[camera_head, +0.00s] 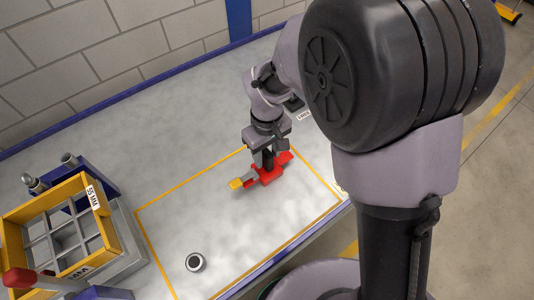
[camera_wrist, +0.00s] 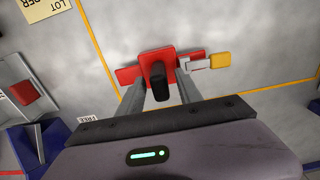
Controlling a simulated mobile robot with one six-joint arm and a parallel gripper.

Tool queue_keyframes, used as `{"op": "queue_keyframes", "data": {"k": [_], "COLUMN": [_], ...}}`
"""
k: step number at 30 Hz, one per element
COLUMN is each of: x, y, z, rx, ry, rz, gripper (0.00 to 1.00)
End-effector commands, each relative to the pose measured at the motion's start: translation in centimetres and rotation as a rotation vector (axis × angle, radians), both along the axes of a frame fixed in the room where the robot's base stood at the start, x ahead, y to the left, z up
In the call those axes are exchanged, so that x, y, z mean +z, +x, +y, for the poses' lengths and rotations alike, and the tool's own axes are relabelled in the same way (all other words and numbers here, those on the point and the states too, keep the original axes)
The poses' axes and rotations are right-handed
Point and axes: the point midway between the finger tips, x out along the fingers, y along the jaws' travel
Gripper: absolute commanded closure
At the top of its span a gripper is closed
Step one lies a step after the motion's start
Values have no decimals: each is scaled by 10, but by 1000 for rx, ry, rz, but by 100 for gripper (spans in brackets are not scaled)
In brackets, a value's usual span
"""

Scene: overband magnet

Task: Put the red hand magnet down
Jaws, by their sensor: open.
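The red hand magnet (camera_head: 270,174) rests on the grey bench top inside a yellow-outlined area, near its back right part. In the wrist view the red hand magnet (camera_wrist: 160,57) shows a red plate with a black upright handle. My gripper (camera_head: 266,157) is low over it. In the wrist view the two fingers of my gripper (camera_wrist: 160,90) stand apart, one on each side of the black handle, with gaps visible. A small piece with a grey middle and a yellow end (camera_head: 236,184) lies beside the red plate; I cannot tell whether it touches it.
A yellow gridded frame (camera_head: 98,213) marked 55 MM stands at the left. A small dark-rimmed cylinder (camera_head: 195,262) stands at the front of the outlined area. A block wall (camera_head: 130,45) runs behind the bench.

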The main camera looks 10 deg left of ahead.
Motion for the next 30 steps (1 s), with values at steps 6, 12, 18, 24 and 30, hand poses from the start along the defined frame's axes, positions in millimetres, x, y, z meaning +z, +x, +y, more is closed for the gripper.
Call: {"op": "queue_keyframes", "data": {"k": [6, 12, 18, 24, 30], "x": [67, 106, 114, 180, 247], "y": [1, 1, 0, -10, -81], "z": [1, 1, 0, -64, -165], "rx": [0, 0, -1, -303, -892], "ry": [3, 2, 1, 108, 327], "rz": [-5, -3, -2, -88, -247], "gripper": [58, 58, 58, 58, 58]}}
